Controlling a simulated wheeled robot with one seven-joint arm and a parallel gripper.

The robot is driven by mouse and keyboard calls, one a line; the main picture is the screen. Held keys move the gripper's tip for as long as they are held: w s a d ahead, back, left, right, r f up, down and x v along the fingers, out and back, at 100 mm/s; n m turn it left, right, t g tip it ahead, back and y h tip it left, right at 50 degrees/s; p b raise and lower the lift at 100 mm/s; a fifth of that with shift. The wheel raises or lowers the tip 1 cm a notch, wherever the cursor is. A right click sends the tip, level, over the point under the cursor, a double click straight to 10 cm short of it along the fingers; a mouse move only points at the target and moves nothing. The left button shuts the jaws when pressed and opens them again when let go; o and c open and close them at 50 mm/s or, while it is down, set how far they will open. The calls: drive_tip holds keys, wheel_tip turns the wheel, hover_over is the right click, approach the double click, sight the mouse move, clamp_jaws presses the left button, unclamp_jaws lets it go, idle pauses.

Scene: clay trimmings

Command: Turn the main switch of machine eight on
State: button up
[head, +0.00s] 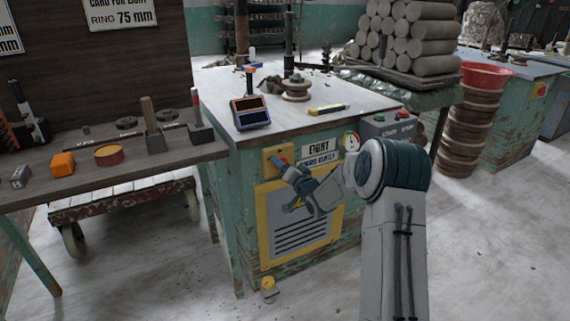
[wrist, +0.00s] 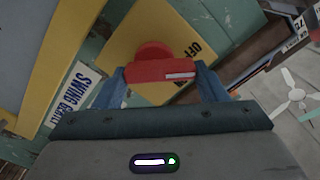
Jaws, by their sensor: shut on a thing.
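Machine eight (head: 225,215) is a worn green cabinet with an "EIGHT" sign (head: 319,147) on its front. Its main switch is a red rotary handle (wrist: 150,70) on a yellow plate (wrist: 125,40); the plate also shows in the head view (head: 268,155). In the wrist view an "OFF" label is at the plate's upper right, and a dark mark under the handle is mostly hidden. The handle's white line lies towards its right end. My gripper (wrist: 160,73) is shut on the handle, one blue finger at each end. In the head view my gripper (head: 284,166) covers most of the switch.
A "SWING GENTLY" label (wrist: 72,98) and a yellow louvred panel (head: 300,235) are close to the switch. A round gauge (head: 351,140) and a grey button box (head: 390,124) are to the right. A tool bench (head: 110,172) stands at the left.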

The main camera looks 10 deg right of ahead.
drive_tip(key=shift+d+f+m+p, duration=0.15)
drive_tip(key=shift+m+p, duration=0.85)
drive_tip(key=shift+m, duration=1.3)
drive_tip(key=shift+d+r+m+p, duration=0.1)
drive_tip(key=shift+m+p, duration=0.85)
drive_tip(key=shift+m, duration=1.35)
drive_tip(key=shift+f, duration=0.1)
drive_tip(key=o, duration=1)
drive_tip(key=p+v, duration=0.2)
drive_tip(key=v, duration=1.1)
drive_tip(key=shift+s+d, duration=0.15)
drive_tip(key=shift+s, duration=0.2)
drive_tip(key=shift+r, duration=0.2)
